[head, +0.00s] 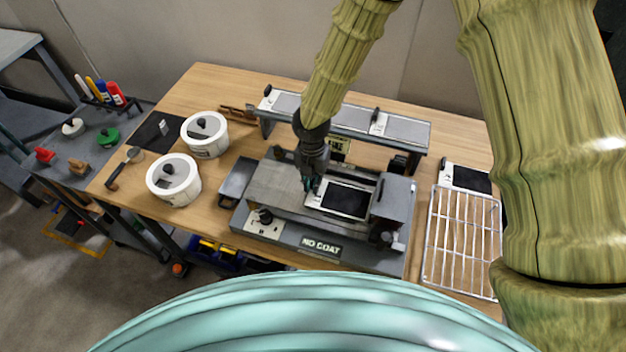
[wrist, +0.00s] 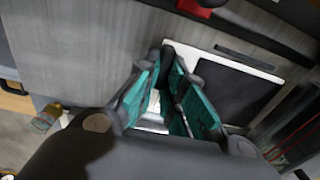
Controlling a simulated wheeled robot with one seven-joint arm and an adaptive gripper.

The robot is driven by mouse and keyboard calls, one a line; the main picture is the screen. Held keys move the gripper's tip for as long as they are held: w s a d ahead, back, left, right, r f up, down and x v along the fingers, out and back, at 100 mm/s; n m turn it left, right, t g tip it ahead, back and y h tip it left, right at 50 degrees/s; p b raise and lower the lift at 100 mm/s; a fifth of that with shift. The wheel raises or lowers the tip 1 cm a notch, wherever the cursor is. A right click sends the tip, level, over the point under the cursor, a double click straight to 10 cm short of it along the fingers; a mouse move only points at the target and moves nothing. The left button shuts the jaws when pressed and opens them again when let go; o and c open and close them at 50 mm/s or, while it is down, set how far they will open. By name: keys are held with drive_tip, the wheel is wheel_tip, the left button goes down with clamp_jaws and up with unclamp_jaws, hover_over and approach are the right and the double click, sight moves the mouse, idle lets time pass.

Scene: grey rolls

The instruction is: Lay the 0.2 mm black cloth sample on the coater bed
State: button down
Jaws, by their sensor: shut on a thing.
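A black cloth sample in a white frame (head: 345,201) is at the grey coater bed (head: 275,186) of the machine marked "NO COAT". In the wrist view the sample (wrist: 233,88) shows its black face and white border. My gripper (head: 311,184) is at the sample's left end; its teal fingers (wrist: 172,62) are shut on the white border. The sample looks flat on or just above the bed; I cannot tell if it touches. Its thickness label is not readable. The fingers hide part of its left edge.
A grey raised shelf (head: 410,128) stands behind the coater. A wire rack (head: 462,240) and another black sample (head: 472,180) are to the right. Two white lidded pots (head: 174,192) and a black sheet (head: 157,131) lie left. My arm covers the right side.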

drive_tip(key=shift+f, duration=0.35)
idle(0.3)
drive_tip(key=c, duration=1.5)
unclamp_jaws()
drive_tip(key=shift+o, duration=0.2)
drive_tip(key=shift+r, duration=0.15)
